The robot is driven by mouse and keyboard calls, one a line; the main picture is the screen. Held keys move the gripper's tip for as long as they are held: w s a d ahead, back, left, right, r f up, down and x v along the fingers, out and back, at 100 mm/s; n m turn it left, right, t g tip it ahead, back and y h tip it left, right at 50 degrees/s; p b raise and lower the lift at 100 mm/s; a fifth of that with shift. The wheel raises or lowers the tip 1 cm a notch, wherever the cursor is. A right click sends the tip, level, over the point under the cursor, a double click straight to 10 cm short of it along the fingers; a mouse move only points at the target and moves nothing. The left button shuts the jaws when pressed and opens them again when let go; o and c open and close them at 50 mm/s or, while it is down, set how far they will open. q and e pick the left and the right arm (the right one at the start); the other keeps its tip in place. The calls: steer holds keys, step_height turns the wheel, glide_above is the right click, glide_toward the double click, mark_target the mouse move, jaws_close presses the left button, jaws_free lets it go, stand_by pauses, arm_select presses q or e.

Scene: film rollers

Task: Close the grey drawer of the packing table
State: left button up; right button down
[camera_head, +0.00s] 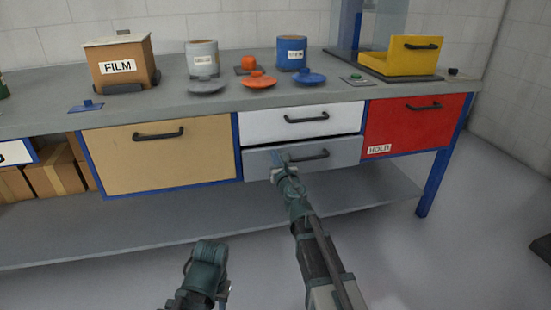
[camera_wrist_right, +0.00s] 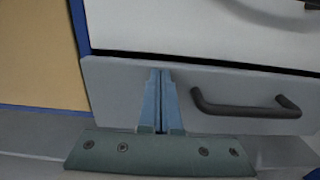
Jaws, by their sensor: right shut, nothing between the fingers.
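The grey drawer (camera_head: 342,157) is under the white drawer in the middle of the packing table. It stands slightly out, with a dark gap along its top edge. Its dark bar handle (camera_head: 308,155) is right of my right gripper (camera_head: 281,158). In the right wrist view, the blue fingers of my right gripper (camera_wrist_right: 161,85) are together and empty, in front of the drawer face (camera_wrist_right: 122,92), left of the handle (camera_wrist_right: 245,105). They look at or very near the face; contact is hard to tell. My left arm shows low in the head view, but its fingers do not.
The white drawer (camera_head: 270,125) above is shut. A tan drawer (camera_head: 160,155) is at left and a red drawer (camera_head: 416,127) at right. A lower shelf (camera_head: 150,228) runs below. Pots, lids, a box and a yellow bin (camera_head: 402,62) stand on top.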

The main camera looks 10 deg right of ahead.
mark_target(272, 147)
steer(key=w, duration=0.4)
steer(key=shift+w, duration=0.25)
steer(key=shift+r, duration=0.1)
